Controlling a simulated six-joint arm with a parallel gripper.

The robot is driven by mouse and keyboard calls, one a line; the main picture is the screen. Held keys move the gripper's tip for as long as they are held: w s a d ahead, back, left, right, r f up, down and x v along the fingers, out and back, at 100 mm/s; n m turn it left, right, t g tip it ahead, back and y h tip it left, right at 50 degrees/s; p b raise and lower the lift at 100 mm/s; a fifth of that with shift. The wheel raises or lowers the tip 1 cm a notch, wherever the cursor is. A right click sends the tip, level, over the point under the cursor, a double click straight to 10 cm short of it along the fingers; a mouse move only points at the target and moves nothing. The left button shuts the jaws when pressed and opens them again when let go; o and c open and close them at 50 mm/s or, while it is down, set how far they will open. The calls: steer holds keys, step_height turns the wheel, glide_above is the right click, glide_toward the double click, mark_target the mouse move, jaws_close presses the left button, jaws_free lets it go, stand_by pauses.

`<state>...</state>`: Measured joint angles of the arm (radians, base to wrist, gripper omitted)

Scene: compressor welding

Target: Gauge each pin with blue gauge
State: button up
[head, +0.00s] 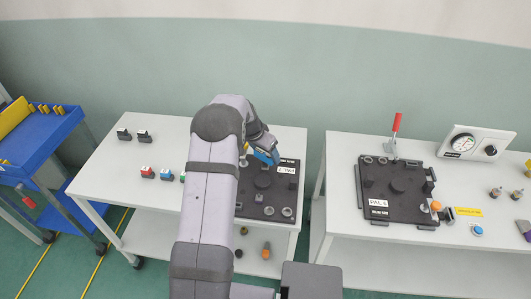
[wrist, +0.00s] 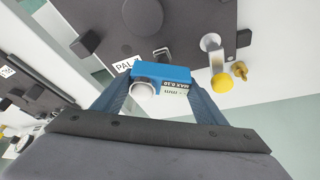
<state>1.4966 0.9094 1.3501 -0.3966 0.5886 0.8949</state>
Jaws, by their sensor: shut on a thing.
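My gripper (wrist: 160,88) is shut on the blue gauge (wrist: 165,74), a small block with a white round face and "MAX 0.20 mm" lettering. In the head view the blue gauge (head: 267,156) shows at the end of my arm, over the dark pallet plate (head: 252,207) on the left table. Grey round pins (head: 287,211) stand along that plate's front edge; my arm hides its left part. In the wrist view a silver-and-yellow pin (wrist: 216,66) stands right of the gauge, apart from it, with a brass piece (wrist: 239,70) beside it.
Small red, blue and green-topped blocks (head: 147,171) and two black pieces (head: 124,133) sit on the left table. The right table holds a second dark plate (head: 398,211), a red-handled clamp (head: 396,128) and a dial box (head: 475,142). A blue cart (head: 40,135) stands far left.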

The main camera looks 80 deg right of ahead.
steer(key=shift+r+p, duration=1.1)
steer(key=shift+r, duration=1.25)
steer(key=shift+w, duration=0.1)
steer(key=w+a+r+n+t, duration=0.1)
steer(key=w+a+n, duration=0.25)
steer(key=w, duration=0.65)
steer(key=w+a+r+n+t, duration=0.15)
steer(key=w+a, duration=0.25)
steer(key=w, duration=0.7)
steer(key=w+a+r+n+t, duration=0.15)
steer(key=w+a+n, duration=0.45)
steer(key=w+a, duration=0.8)
steer(key=w+a+r+n+t+y, duration=0.1)
steer(key=w+a+n, duration=0.25)
steer(key=a, duration=0.55)
steer(key=w+a+n+t+y, duration=0.1)
steer(key=w+a+n, duration=0.3)
steer(key=a, duration=0.6)
steer(key=s+a+n+y, duration=0.1)
steer(key=a+n, duration=0.4)
steer(key=a, duration=1.4)
steer(key=shift+s+r+t+y, duration=0.15)
steer(key=shift+r+t+y, duration=0.25)
steer(key=shift+r+y, duration=0.1)
